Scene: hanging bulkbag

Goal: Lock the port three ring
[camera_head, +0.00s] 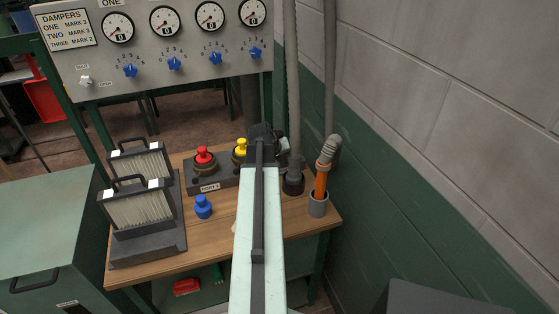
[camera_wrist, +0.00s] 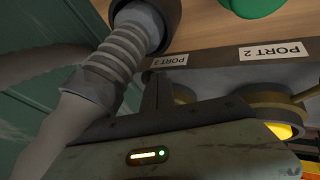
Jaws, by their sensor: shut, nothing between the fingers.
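The port block (camera_head: 213,187) stands on the wooden bench, with a red-knobbed port (camera_head: 203,157) and a yellow-knobbed port (camera_head: 241,148). My arm hides its right end in the head view. The upside-down wrist view shows the PORT 3 label (camera_wrist: 169,61), with part of a dull brass port three ring (camera_wrist: 185,95) behind my gripper. How the ring is turned cannot be told. My gripper (camera_wrist: 155,92) is shut and empty, close by that ring; contact is unclear. It also shows in the head view (camera_head: 263,133).
A grey ribbed hose (camera_wrist: 118,55) with a dark cuff (camera_head: 293,184) stands close beside my gripper. An orange-necked hose (camera_head: 321,180) sits in a grey holder to the right. Filters (camera_head: 139,204) and a blue knobbed piece (camera_head: 203,206) are left. The wall (camera_head: 420,190) bounds the right.

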